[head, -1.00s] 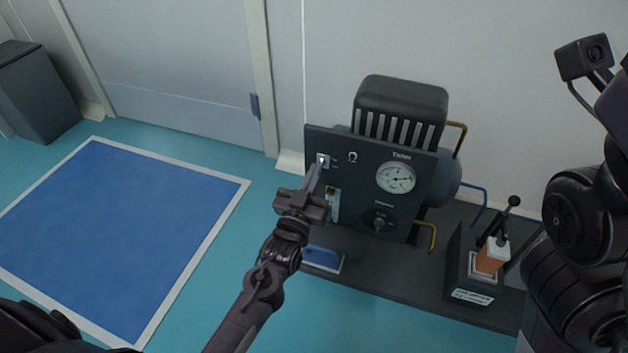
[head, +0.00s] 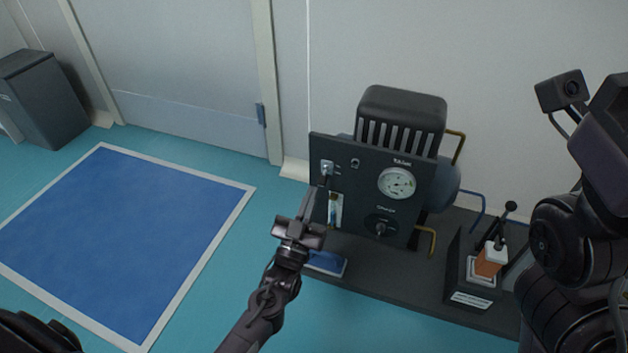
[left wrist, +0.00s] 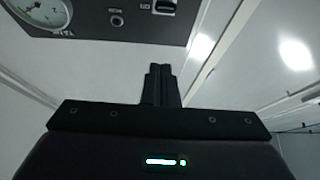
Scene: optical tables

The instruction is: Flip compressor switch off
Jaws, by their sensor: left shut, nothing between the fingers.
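The compressor's dark panel (head: 352,215) stands upright near the wall. Its switch (head: 327,168) is a small toggle on a light plate at the panel's upper left; its position is too small to tell. The switch also shows at the top edge of the left wrist view (left wrist: 165,6). My left gripper (head: 312,192) is shut and empty, just below and left of the switch, apart from it in the picture. Its closed fingers show in the left wrist view (left wrist: 160,72). My right arm is at the right edge; its gripper is out of view.
The panel also bears a round gauge (head: 397,183) and a knob (head: 380,228). An orange-and-white block (head: 490,260) in a dark holder stands at the right of the base. A blue floor mat (head: 120,235) and a grey bin (head: 42,100) are at left, with open floor around the mat.

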